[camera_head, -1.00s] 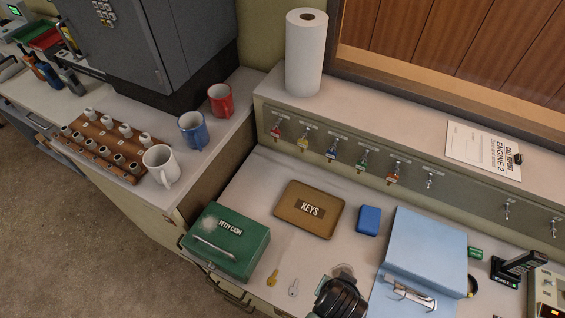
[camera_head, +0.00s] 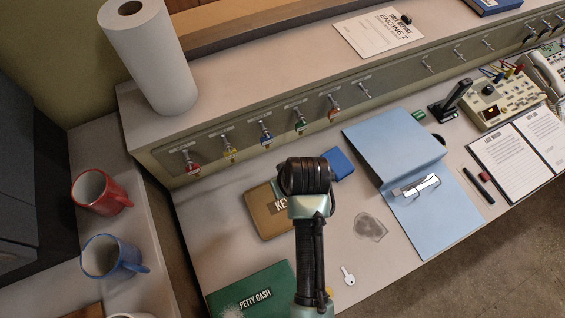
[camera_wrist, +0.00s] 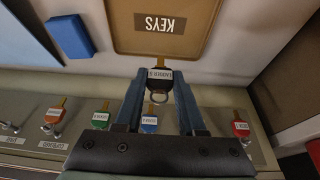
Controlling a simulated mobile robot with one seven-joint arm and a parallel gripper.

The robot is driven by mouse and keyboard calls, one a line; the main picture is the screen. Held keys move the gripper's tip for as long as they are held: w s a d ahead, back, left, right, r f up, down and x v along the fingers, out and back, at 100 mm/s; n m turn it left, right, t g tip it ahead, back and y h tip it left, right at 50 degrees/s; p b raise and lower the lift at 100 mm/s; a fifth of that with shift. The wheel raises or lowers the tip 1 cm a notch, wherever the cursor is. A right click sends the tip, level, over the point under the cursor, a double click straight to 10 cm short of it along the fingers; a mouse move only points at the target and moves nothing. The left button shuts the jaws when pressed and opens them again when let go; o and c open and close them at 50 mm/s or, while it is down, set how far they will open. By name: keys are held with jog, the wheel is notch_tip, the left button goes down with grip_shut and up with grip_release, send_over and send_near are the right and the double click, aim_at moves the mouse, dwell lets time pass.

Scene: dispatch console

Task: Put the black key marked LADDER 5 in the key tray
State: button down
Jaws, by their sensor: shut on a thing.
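In the wrist view, my gripper (camera_wrist: 158,78) is shut on the black key (camera_wrist: 159,82), whose white tag reads LADDER 5. The key hangs between the two blue fingers, with its ring toward me and its brass end toward the tray. The brown key tray (camera_wrist: 203,38) marked KEYS lies just beyond the fingertips, and the key's end overlaps its near rim in the picture. I cannot tell the height between them. In the head view, my arm covers the right part of the tray (camera_head: 262,222), and the fingers and key are hidden.
Coloured keys hang on the hook panel (camera_head: 275,135) behind the tray. A blue box (camera_head: 338,163) sits right of the tray. The green petty cash box (camera_head: 250,290) is in front.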

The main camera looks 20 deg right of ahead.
jog(key=shift+d+f, duration=0.2)
jog(key=shift+f, duration=4.8)
jog(key=shift+f, duration=0.2)
jog(key=c, duration=0.5)
grip_release()
jog(key=shift+r, duration=0.2)
